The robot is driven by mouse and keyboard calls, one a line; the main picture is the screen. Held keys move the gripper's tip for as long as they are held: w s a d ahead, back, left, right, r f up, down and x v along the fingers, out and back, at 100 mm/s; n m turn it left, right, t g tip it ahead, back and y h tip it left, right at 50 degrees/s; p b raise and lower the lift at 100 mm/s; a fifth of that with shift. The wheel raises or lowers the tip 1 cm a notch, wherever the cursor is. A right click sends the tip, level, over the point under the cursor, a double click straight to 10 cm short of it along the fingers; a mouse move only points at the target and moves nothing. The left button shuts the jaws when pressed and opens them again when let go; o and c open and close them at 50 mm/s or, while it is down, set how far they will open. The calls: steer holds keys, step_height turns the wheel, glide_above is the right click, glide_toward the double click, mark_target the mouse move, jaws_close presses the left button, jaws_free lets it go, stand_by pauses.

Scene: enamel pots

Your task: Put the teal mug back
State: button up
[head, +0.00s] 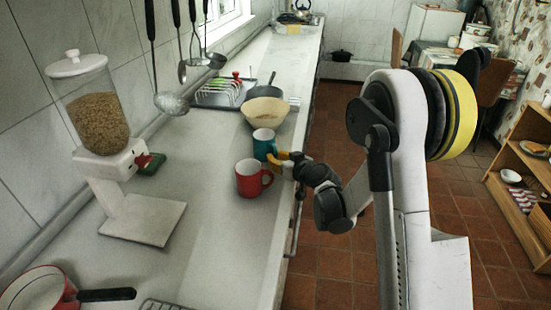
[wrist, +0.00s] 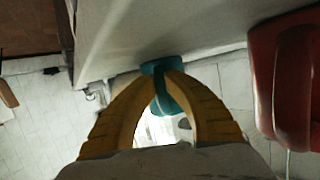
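The teal mug (head: 263,144) is upright near the right edge of the counter, just behind the red mug (head: 248,180). My gripper (head: 279,156) reaches in from the right, with its yellow fingers at the teal mug's handle side. In the wrist view, the fingers (wrist: 162,82) close on the teal mug's handle (wrist: 163,101), which shows between the tips. Most of the mug's body is hidden there. I cannot tell whether its base touches the counter. The red mug also shows at the right of the wrist view (wrist: 285,80).
A cream bowl (head: 265,112) and a dark pan (head: 258,92) stand behind the teal mug, with a dish rack (head: 222,92) beyond. A cereal dispenser (head: 98,125) stands at left; a red pot (head: 40,290) is at the near left. The counter (head: 195,225) is clear in front of the red mug.

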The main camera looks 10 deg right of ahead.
steer(key=shift+o, duration=0.8)
steer(key=shift+r, duration=0.3)
steer(key=p+v, duration=0.3)
steer(key=v, duration=0.8)
steer(key=shift+s+d, duration=0.15)
steer(key=shift+s, duration=0.2)
steer(key=s+r+m+g+h, duration=0.1)
steer(key=s+r+g+h, duration=0.1)
steer(key=s, duration=1.1)
steer(key=s+r+m+g+h, duration=0.2)
steer(key=s+r+g, duration=0.2)
steer(key=s, duration=1)
step_height(320, 180, up, 3)
steer(key=shift+s+a+h, duration=0.2)
steer(key=shift+a+h, duration=0.1)
steer(key=shift+a, duration=0.15)
